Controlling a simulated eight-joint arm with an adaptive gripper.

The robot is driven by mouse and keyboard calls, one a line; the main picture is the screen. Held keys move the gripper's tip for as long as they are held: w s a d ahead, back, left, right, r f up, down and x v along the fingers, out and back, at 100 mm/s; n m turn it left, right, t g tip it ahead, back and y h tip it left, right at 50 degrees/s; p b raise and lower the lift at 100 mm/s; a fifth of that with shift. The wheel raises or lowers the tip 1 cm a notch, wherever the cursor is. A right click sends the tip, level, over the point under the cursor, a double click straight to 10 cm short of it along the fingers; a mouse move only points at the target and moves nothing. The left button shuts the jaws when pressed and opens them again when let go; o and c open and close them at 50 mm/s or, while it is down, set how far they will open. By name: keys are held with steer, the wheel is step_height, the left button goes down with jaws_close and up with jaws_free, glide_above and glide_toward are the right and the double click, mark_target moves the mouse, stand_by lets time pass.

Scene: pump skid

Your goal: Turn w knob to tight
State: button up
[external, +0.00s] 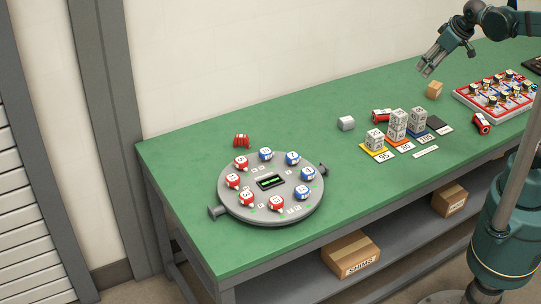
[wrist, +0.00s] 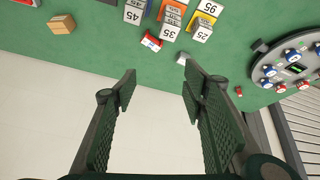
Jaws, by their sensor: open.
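A round grey plate (external: 268,217) with a ring of red and blue white-topped knobs lies on the green table, left of centre in the external view. A small dark display (external: 271,182) is at its middle. The plate (wrist: 258,50) is partly cut off at the right in the wrist view. My gripper (external: 424,66) is open and empty above the table's back right, far from the plate. Its two fingers (wrist: 159,80) are apart in the wrist view.
Numbered block stacks (external: 397,127) stand on coloured cards right of the plate. A grey cube (external: 346,124), loose red pieces (external: 241,141) and a wooden cube (external: 434,90) lie about. A red-rimmed tray (external: 465,99) is at right.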

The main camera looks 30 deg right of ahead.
steer(key=w+a+r+n+g+p, duration=0.15)
steer(key=w+a+n, duration=0.25)
steer(key=w+a, duration=0.7)
steer(key=n+g+p, duration=0.3)
steer(key=n+g, duration=0.1)
steer(key=n, duration=0.8)
glide_above(266, 151)
steer(key=shift+h, duration=0.4)
steer(key=f, duration=2)
steer(key=shift+w+d+f, duration=0.2)
steer(key=shift+d, duration=0.05)
steer(key=shift+s+a+f+n, duration=0.15)
steer(key=shift+a+f+n, duration=0.15)
steer(key=shift+a+f, duration=0.05)
steer(key=shift+f, duration=3.85)
